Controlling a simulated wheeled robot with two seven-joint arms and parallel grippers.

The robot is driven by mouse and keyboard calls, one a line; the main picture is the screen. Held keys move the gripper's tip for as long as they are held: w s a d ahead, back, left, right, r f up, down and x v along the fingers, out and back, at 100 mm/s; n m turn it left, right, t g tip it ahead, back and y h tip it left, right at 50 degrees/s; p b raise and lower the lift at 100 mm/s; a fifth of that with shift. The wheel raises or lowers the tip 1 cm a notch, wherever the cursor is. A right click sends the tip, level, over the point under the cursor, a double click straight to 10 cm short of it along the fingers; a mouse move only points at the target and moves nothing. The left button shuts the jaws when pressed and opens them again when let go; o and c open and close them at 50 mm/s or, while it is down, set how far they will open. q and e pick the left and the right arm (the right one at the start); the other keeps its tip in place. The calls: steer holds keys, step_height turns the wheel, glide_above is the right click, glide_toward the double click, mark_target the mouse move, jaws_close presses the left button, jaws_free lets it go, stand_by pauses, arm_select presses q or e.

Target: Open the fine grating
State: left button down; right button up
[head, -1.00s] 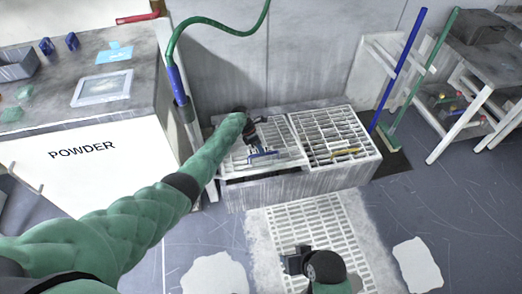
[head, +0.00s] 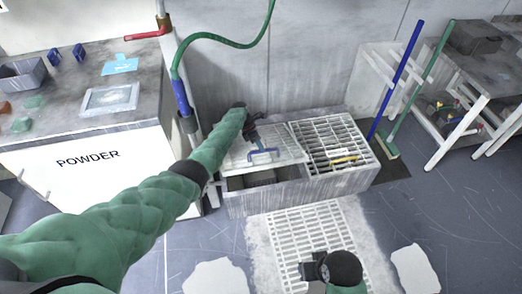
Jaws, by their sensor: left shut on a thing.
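A grey trough (head: 262,200) against the back wall carries two light gratings side by side. The left grating (head: 238,163), with narrower-looking slots, has a blue handle (head: 264,157). Its front edge is raised off the trough rim, and a dark gap with a grey inside shows beneath it. My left gripper (head: 257,142) is over this grating and shut on the blue handle; my arm and hand hide part of the grating. The right grating (head: 325,140) has larger openings and lies flat. My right gripper (head: 308,270) is low in front, above the floor, away from both gratings; its jaw gap is unclear.
A yellow object (head: 344,160) and a white label are at the right grating. A floor grate (head: 305,228) lies in front. A powder counter (head: 95,180) stands left, with a green hose (head: 225,38) behind. A blue pole (head: 398,75), a green broom (head: 390,148) and a shelf stand right.

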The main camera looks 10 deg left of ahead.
arm_select(q)
steer(key=w+a+r, duration=0.2)
steer(key=w+r, duration=0.3)
steer(key=r, duration=0.2)
steer(key=shift+w, duration=0.35)
arm_select(e)
steer(key=shift+s+d+r, duration=0.1)
steer(key=shift+d+r, duration=0.1)
steer(key=shift+r, duration=0.1)
arm_select(q)
steer(key=shift+a, duration=0.1)
